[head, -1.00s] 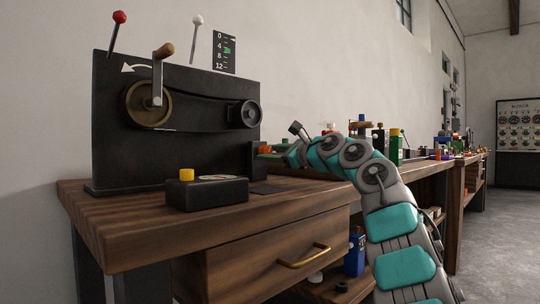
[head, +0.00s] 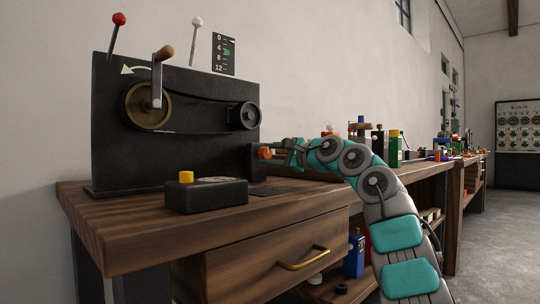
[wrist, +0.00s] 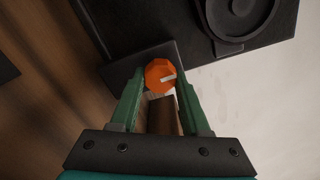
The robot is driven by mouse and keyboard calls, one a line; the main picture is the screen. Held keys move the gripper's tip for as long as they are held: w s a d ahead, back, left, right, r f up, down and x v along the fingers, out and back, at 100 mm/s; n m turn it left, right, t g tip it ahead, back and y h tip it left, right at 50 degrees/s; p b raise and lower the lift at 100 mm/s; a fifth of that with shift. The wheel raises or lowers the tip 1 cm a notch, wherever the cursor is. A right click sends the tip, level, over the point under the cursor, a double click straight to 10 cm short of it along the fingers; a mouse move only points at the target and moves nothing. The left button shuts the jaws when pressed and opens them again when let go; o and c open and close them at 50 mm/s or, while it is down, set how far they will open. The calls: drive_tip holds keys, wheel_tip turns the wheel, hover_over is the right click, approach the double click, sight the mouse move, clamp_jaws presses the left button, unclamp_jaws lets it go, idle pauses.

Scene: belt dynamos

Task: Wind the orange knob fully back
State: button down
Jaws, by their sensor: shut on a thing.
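The orange knob (wrist: 160,75) is faceted and has a white pointer line on its face. It sits on a small dark block at the right end of the black dynamo machine (head: 180,105). In the wrist view the green fingers of my gripper (wrist: 160,84) stand on both sides of the knob and are closed on it. In the head view the knob (head: 264,153) shows small at the machine's lower right, with my gripper (head: 273,152) reaching it from the right. The knob's back and the contact spots are partly hidden.
The machine carries a crank wheel (head: 149,104), a red-tipped lever (head: 118,36), a white-tipped lever (head: 195,43) and a 0–12 scale (head: 224,54). A black box with a yellow button (head: 186,176) stands in front on the wooden bench (head: 140,225). Bottles crowd the bench behind my arm.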

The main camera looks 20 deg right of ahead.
idle(0.3)
drive_tip(key=shift+c, duration=1.9)
unclamp_jaws()
drive_tip(key=shift+s, duration=0.1)
drive_tip(key=b+v, duration=0.2)
drive_tip(key=v, duration=0.5)
drive_tip(key=shift+s+d, duration=0.1)
drive_tip(key=shift+s, duration=0.2)
